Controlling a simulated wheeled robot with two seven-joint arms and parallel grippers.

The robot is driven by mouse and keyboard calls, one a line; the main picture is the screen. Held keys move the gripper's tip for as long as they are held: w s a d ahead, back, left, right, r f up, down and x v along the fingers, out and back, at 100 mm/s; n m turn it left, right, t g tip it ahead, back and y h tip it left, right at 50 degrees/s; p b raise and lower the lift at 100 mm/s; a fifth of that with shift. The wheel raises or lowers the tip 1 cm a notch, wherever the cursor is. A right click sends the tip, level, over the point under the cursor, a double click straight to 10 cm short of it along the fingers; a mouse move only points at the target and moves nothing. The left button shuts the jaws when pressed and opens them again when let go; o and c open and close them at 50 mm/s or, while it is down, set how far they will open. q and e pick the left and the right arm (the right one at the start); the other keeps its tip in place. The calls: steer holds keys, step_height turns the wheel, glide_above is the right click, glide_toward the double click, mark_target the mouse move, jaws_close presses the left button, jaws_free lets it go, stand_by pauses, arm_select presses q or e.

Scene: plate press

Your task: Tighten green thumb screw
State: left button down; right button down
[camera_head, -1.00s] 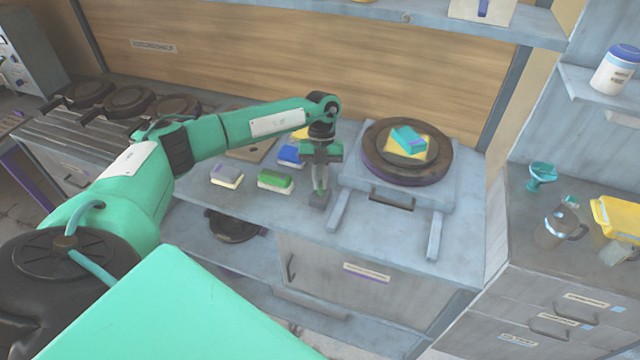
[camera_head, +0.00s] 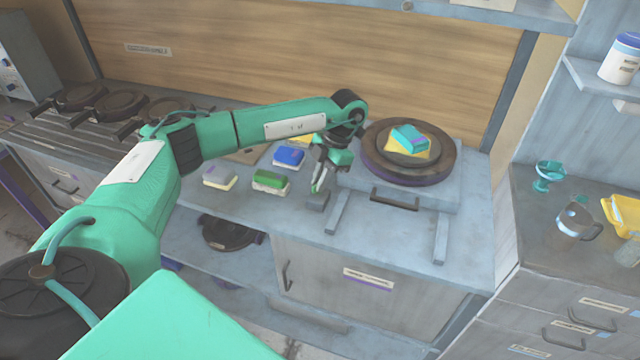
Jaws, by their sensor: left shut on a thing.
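My left gripper (camera_head: 320,184) reaches in from the left and points down at the bench, just left of the plate press. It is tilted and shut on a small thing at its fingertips. That thing is too small and too covered to make out. A small grey block (camera_head: 317,201) sits on the bench right below the fingertips; I cannot tell whether they touch it. I cannot clearly pick out a green thumb screw; the gripper may hide it. The press's round dark plate (camera_head: 446,170) rests on a grey frame (camera_head: 352,182). My right gripper is not in view.
A teal and yellow sponge (camera_head: 409,139) lies on the round plate. Blue (camera_head: 288,157), green (camera_head: 270,182) and purple-topped (camera_head: 219,177) sponges lie left of the gripper. Dark round pans (camera_head: 133,99) stand at the far left. A teal cup (camera_head: 549,173) and a jug (camera_head: 575,221) stand on the right counter.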

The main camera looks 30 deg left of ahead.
arm_select(q)
steer(key=m+b, duration=0.1)
steer(key=m, duration=0.1)
steer(key=m+t+y+b, duration=0.1)
steer(key=m+b, duration=0.1)
steer(key=m, duration=0.1)
steer(key=shift+d+m+y, duration=0.1)
steer(key=shift+m+y, duration=0.2)
steer(key=m+t+y+b, duration=0.1)
steer(key=m+t+b, duration=0.1)
steer(key=m, duration=0.2)
steer(key=shift+s+m, duration=0.1)
steer(key=shift+m, duration=0.2)
steer(key=shift+r+m, duration=0.1)
steer(key=shift+m, duration=0.2)
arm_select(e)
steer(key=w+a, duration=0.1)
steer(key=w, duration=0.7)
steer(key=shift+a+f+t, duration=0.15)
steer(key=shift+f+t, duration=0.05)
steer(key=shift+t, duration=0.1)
arm_select(q)
steer(key=c, duration=1.5)
jaws_free()
steer(key=shift+d, duration=0.1)
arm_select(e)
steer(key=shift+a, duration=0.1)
